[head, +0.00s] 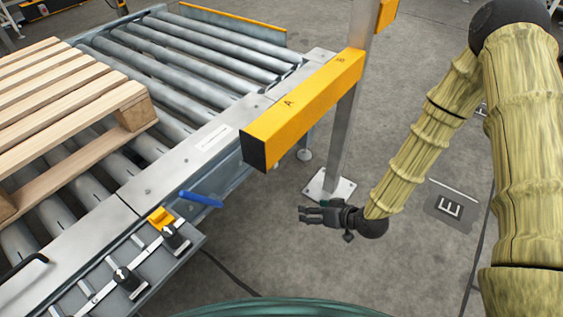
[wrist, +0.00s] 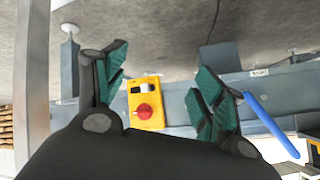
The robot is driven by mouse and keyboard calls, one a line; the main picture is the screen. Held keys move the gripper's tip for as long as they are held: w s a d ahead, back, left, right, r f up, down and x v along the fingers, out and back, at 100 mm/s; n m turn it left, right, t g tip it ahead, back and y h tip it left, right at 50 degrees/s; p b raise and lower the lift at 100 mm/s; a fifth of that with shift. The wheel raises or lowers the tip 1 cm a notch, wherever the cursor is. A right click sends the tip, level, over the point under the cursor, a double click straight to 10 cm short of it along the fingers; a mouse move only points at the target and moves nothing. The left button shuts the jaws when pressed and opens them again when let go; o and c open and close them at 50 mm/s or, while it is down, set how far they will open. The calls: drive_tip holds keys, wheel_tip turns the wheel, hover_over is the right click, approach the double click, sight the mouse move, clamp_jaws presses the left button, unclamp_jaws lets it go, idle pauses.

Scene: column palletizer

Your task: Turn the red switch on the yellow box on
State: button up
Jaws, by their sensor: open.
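The yellow box (wrist: 156,117) shows in the wrist view, mounted on the grey-blue side of the conveyor. Its round red switch (wrist: 145,112) faces the camera, and a pale and dark part sits above it in the picture. My gripper (wrist: 165,80) is open and empty, with its green-padded fingers on either side of the box in the picture. The box looks some distance beyond the fingertips. In the head view my gripper (head: 302,214) hangs right of the conveyor, fingers pointing left. I cannot make out the red switch there.
A blue handle (head: 201,199) sticks out from the conveyor side, and shows right of the box in the wrist view (wrist: 272,127). A yellow beam (head: 310,105) on a metal post (head: 342,150) stands behind my gripper. A wooden pallet (head: 60,110) rests on the rollers.

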drive_tip(key=w+a+r+n+t+y+b, duration=0.1)
drive_tip(key=w+r+n+t+y+b, duration=0.2)
drive_tip(key=w+b, duration=0.55)
drive_tip(key=w+a+r+n+y+b, duration=0.1)
drive_tip(key=w+n+y+b, duration=0.3)
drive_tip(key=w+b, duration=0.5)
drive_tip(key=b+x, duration=0.5)
drive_tip(key=x, duration=0.5)
drive_tip(key=shift+s+a+r, duration=0.35)
drive_tip(key=shift+a+r, duration=0.05)
drive_tip(key=shift+c, duration=0.2)
drive_tip(key=c, duration=1)
